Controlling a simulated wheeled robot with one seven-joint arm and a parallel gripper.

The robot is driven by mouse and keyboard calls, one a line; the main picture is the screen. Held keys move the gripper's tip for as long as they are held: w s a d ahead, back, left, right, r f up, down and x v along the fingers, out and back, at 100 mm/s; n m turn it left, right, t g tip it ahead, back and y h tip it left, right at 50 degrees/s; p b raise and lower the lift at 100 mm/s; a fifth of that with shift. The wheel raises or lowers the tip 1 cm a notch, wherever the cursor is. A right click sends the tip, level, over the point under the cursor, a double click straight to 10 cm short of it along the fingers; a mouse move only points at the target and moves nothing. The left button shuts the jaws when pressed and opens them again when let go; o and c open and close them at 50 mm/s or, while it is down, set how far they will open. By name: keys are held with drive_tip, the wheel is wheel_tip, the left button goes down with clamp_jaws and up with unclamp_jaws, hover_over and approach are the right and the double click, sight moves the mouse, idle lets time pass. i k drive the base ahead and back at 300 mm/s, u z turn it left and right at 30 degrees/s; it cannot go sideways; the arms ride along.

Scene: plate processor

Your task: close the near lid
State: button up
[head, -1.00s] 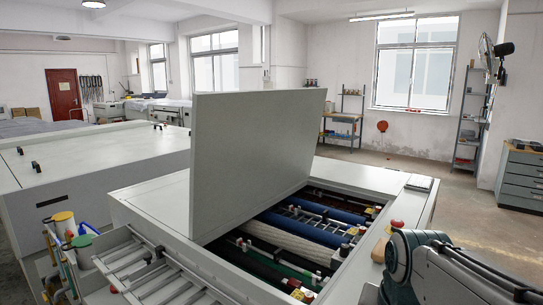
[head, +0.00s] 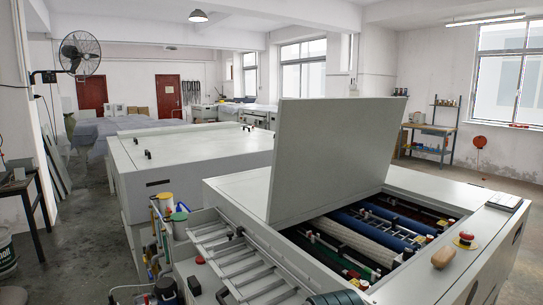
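The near lid (head: 335,155) is a large flat pale-grey panel in the head view. It stands open, tilted up steeply from the near plate processor (head: 240,190). To its right the opening shows blue and cream rollers (head: 350,238), metal bars and green parts inside the machine. My gripper is not in view. Only a small dark grey-green part of my arm shows at the bottom edge, in front of the machine.
Another closed machine (head: 190,150) is behind left.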

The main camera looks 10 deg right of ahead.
sight(327, 151)
drive_tip(key=u, duration=1)
drive_tip(key=i, duration=2.45)
drive_tip(key=z, duration=3.25)
